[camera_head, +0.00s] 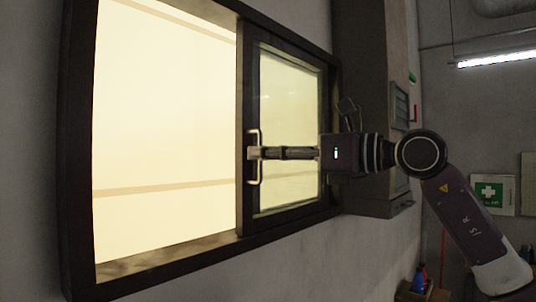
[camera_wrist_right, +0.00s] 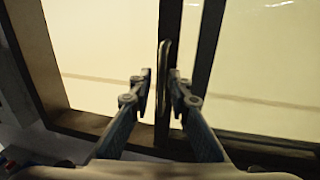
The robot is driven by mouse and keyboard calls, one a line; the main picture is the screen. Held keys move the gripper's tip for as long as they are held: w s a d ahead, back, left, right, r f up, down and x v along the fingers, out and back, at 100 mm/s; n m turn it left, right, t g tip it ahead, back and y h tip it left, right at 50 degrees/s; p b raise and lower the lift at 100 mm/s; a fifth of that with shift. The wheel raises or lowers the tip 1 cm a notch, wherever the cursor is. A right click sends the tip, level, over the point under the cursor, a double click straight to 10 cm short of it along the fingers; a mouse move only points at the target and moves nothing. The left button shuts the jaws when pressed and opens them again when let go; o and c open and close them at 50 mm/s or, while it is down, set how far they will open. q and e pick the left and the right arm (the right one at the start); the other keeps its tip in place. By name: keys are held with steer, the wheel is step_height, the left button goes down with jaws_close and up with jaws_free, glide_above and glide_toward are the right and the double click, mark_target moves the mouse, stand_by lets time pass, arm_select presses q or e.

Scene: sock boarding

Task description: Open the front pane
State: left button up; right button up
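The front pane (camera_head: 288,95) is a dark-framed glass pane in the right part of the window. A pale metal bar handle (camera_head: 256,177) stands upright on its left stile. My right gripper (camera_head: 258,153) reaches in from the right, level with the handle's middle. In the right wrist view, the handle (camera_wrist_right: 162,60) runs between the two fingers of my right gripper (camera_wrist_right: 161,88). The fingers are parted, one on each side of the handle, with narrow gaps showing. Whether either finger touches it is hard to tell. My left gripper is out of view.
The dark window frame (camera_head: 78,150) surrounds a bright opening left of the pane. A grey pillar (camera_head: 362,60) stands just right of the window. A green first-aid sign (camera_head: 489,194) hangs on the back wall, and bottles (camera_head: 420,280) stand low at the right.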

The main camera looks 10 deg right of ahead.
steer(key=shift+o, duration=0.3)
steer(key=shift+d, duration=0.1)
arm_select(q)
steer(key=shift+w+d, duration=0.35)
arm_select(e)
steer(key=v, duration=1.2)
